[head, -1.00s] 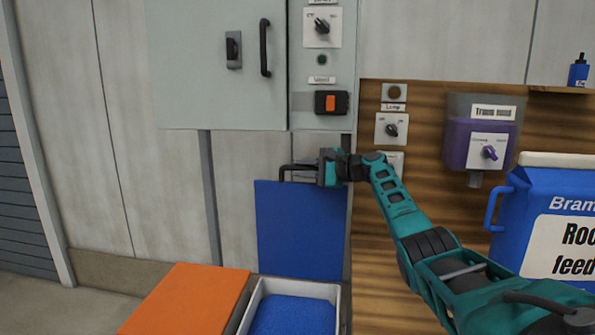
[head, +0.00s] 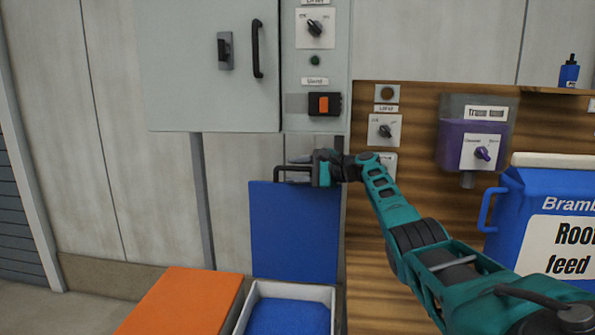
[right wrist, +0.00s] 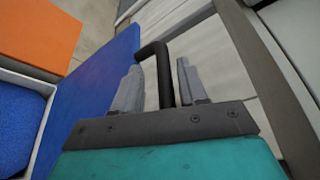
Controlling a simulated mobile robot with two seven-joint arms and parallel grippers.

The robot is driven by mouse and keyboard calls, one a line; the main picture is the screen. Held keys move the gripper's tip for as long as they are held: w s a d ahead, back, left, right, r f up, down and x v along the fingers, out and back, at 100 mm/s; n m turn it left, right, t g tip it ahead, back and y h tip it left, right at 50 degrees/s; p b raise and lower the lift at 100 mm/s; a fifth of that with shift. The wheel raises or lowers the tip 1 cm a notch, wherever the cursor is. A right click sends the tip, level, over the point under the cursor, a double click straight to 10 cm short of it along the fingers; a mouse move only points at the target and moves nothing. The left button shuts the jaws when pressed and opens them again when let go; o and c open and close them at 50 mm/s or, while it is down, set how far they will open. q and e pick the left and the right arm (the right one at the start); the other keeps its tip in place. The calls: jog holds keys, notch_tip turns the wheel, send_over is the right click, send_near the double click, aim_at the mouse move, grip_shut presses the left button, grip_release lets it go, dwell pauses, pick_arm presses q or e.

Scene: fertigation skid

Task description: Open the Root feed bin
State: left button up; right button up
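A blue lid (head: 293,232) stands raised, close to upright, behind an open white bin (head: 241,315) filled with blue granules (head: 287,319). I see no label on this bin. The lid's black bar handle (head: 292,169) is at its top edge. My right gripper (head: 305,169) is at this handle. In the right wrist view the handle (right wrist: 161,75) runs between the two grey fingers of the gripper (right wrist: 160,85), with a gap visible on its left side. The lid (right wrist: 95,85) shows left of the fingers. My left gripper is not in view.
An orange lid (head: 182,302) lies closed left of the bin. A grey cabinet (head: 185,70) and a switch panel (head: 316,60) are above. A purple dispenser (head: 475,135) hangs on the wooden board. A blue "Root feed" container (head: 505,225) stands right.

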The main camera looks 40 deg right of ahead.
jog(key=b+v, duration=0.1)
jog(key=v, duration=1.2)
jog(key=shift+b, duration=0.35)
